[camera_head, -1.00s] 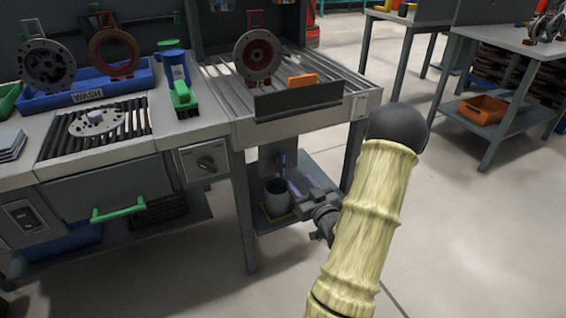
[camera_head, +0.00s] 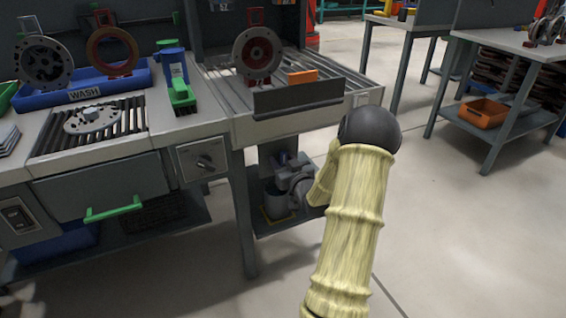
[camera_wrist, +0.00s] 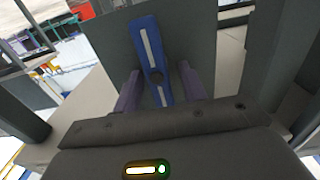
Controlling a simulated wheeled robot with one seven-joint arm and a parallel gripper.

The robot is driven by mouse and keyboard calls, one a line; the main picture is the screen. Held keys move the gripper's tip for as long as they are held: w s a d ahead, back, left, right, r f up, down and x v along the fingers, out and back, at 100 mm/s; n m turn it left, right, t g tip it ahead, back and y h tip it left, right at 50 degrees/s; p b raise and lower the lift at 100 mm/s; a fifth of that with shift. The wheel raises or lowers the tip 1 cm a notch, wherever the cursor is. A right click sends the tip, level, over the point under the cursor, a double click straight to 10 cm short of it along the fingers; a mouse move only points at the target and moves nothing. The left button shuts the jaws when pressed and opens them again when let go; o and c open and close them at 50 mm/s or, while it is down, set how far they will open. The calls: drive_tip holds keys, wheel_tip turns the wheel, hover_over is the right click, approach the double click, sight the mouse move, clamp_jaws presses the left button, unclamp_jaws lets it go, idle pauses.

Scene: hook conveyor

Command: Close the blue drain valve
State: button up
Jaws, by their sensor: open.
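The blue drain valve handle (camera_wrist: 147,50) is a flat bar with a white stripe, mounted on a grey plate (camera_wrist: 105,38). In the wrist view it runs nearly upright, tilted slightly, with a dark pivot at its middle. My gripper (camera_wrist: 159,72) is open, with one purple-grey finger on each side of the handle's lower part. Gaps show between fingers and handle; how deep the fingers reach is unclear. In the head view my gripper (camera_head: 289,167) is under the bench at the plate, and my arm and wrist hide most of the valve.
A grey bucket (camera_head: 275,203) stands on the low shelf below the valve. The bench leg (camera_head: 241,215) is close on the left. The slatted bench (camera_head: 330,75) is above, holding a flanged part and an orange block. Open floor lies to the right.

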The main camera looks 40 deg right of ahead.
clamp_jaws()
drive_tip(key=shift+d+r+m+p, duration=0.1)
drive_tip(key=shift+m+p, duration=0.3)
drive_tip(key=shift+p, duration=0.2)
drive_tip(key=m+p, duration=0.2)
drive_tip(key=shift+s+d+m+p, duration=0.1)
drive_tip(key=shift+d+m+p, duration=0.05)
drive_tip(key=shift+m+p, duration=0.25)
drive_tip(key=m+p, duration=0.3)
drive_tip(key=m, duration=0.1)
drive_tip(key=f+m+p, duration=0.1)
drive_tip(key=m+p, duration=0.3)
drive_tip(key=m, duration=0.1)
drive_tip(key=d+m+p, duration=0.1)
drive_tip(key=m+p, duration=0.2)
drive_tip(key=m, duration=0.2)
drive_tip(key=shift+s+f, duration=0.15)
drive_tip(key=shift+f, duration=0.2)
drive_tip(key=shift+m, duration=0.3)
